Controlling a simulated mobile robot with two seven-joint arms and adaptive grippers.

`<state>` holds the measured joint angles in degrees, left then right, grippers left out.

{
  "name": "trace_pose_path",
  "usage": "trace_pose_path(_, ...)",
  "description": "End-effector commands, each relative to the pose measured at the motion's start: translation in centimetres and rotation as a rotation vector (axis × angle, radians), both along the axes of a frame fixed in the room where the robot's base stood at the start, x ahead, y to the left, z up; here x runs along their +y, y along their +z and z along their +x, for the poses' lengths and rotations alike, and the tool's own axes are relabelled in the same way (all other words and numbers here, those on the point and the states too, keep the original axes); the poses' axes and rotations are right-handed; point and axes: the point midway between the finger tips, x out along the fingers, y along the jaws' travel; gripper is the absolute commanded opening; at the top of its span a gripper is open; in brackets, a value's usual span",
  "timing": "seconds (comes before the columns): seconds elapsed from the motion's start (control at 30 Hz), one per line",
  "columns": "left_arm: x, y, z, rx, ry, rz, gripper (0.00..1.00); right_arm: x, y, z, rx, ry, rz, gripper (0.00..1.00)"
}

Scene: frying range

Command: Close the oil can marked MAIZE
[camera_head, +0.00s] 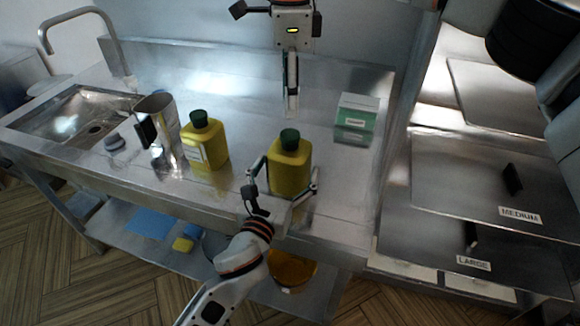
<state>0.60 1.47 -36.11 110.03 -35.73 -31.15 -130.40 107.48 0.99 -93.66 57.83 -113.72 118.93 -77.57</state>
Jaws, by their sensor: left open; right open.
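Two yellow oil cans with dark green caps stand upright on the steel counter. The left can (204,147) has a pale label too small to read. The right can (289,168) shows no readable label from here, so I cannot tell which is marked MAIZE. A green cap (290,139) sits on top of the right can; whether it is tight cannot be told. My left gripper (284,184) is open, with its fingers on either side of the right can's body. My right gripper (292,103) is open, empty and pointing down, seen edge-on above and behind that can's cap.
A green-and-white box (356,117) is at right. Counter between box and right can is clear.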

Motion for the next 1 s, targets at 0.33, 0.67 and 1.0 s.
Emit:
trace_pose_path(0.33, -0.52, 0.02, 1.44, 0.000, -0.001, -0.001, 0.85, 0.01, 0.00, -0.01, 0.000, 0.000, 0.000, 0.44)
trace_pose_path(0.67, -0.51, 0.00, 1.40, 0.000, -0.001, -0.001, 0.41, 0.01, 0.00, -0.01, 0.000, 0.000, 0.000, 0.44)
trace_pose_path(1.0, -0.50, -0.01, 1.39, 0.001, -0.001, -0.001, 0.05, 0.01, 0.04, 0.00, -0.001, 0.131, -0.001, 0.44)
